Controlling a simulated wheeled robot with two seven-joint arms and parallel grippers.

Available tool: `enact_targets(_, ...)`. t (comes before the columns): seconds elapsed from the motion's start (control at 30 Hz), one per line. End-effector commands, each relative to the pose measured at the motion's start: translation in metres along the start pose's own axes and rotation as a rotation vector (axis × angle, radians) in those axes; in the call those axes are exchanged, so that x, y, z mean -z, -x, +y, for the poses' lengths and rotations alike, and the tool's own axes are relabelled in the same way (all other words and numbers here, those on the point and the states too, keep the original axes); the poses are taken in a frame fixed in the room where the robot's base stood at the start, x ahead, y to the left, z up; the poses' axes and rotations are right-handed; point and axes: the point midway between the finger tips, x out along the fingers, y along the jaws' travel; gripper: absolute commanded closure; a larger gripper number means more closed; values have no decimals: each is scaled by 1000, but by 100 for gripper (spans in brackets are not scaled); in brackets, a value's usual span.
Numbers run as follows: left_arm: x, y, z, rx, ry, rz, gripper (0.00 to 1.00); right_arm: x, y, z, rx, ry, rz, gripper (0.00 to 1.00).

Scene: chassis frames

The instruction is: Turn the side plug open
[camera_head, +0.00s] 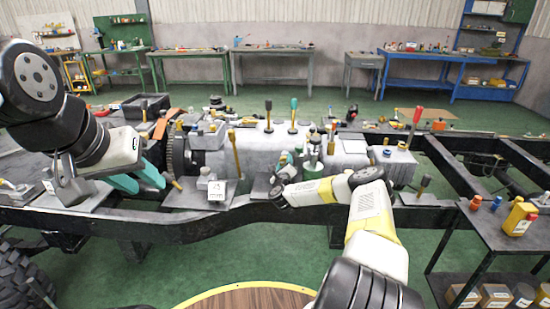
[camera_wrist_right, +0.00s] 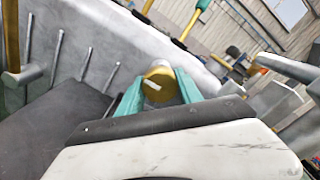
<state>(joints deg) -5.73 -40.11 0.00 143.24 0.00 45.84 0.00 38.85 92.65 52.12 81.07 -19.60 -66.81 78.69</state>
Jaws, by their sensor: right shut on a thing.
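The side plug (camera_wrist_right: 158,84) is a round, yellow-brass cap with a pale raised bar across its face, on the side of a grey casing (camera_wrist_right: 90,50) in the right wrist view. My right gripper (camera_wrist_right: 157,88) has its teal fingers on both sides of the plug and is shut on it. In the head view my right gripper (camera_head: 286,168) reaches the casing's near side, and the plug is hidden there. My left gripper (camera_head: 148,180) is empty at the left, above the chassis rail, its teal fingers apart.
The black chassis frame (camera_head: 300,222) crosses the view. A small white label block (camera_head: 217,190) stands between my grippers. A dark side cart (camera_head: 500,225) with bottles is at the right.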

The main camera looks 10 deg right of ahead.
Motion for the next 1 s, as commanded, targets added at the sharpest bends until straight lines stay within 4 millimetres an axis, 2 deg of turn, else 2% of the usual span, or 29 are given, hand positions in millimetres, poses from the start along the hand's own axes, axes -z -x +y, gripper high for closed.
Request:
enact_targets(0.37, 0, 0, 0, 0, 0, 0, 64, 0, 0, 0, -2, 205, -1, 98)
enact_targets(1.0, 0, 0, 0, 0, 0, 0, 64, -1, 0, 0, -1, 811, -2, 98)
